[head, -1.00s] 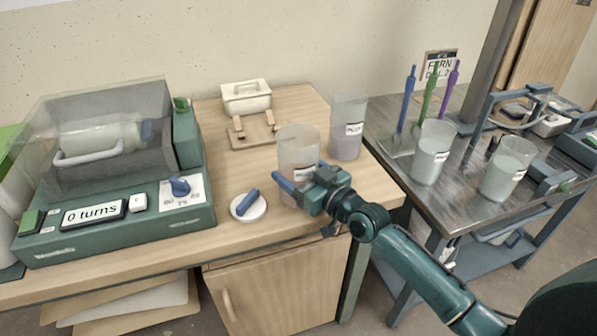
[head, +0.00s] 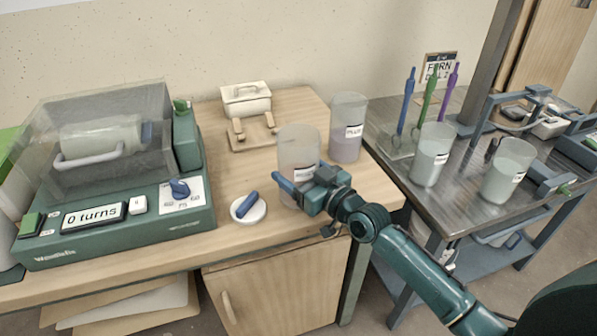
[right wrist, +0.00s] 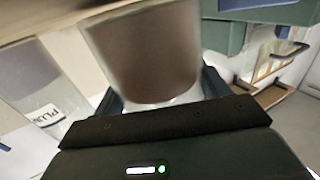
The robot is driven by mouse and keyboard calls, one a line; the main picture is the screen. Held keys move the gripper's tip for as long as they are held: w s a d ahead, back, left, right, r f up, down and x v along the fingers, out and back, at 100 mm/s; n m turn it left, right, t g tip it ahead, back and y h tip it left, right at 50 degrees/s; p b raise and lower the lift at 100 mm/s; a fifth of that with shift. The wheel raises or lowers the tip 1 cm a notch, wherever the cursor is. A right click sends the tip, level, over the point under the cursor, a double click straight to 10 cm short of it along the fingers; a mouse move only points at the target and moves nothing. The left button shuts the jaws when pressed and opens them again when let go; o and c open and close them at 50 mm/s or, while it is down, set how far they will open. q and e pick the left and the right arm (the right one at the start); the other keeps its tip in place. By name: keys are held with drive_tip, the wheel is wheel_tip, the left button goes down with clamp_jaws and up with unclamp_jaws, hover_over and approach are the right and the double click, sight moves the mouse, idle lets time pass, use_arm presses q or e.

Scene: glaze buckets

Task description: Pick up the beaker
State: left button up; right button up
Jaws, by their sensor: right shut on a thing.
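A clear beaker with a pinkish-brown content and a white label (head: 297,150) stands upright at the front of the wooden bench. My right gripper (head: 304,190) comes in from the right and is shut on this beaker, low on its side. My left gripper is not in view.
A second beaker labelled PLUM (head: 347,125) stands close behind right. A green machine (head: 115,215) fills the left. A metal table (head: 400,170) at right holds two beakers and coloured tools.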

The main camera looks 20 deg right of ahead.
sight(299, 133)
drive_tip(key=shift+r+p, duration=0.95)
drive_tip(key=shift+r, duration=3.85)
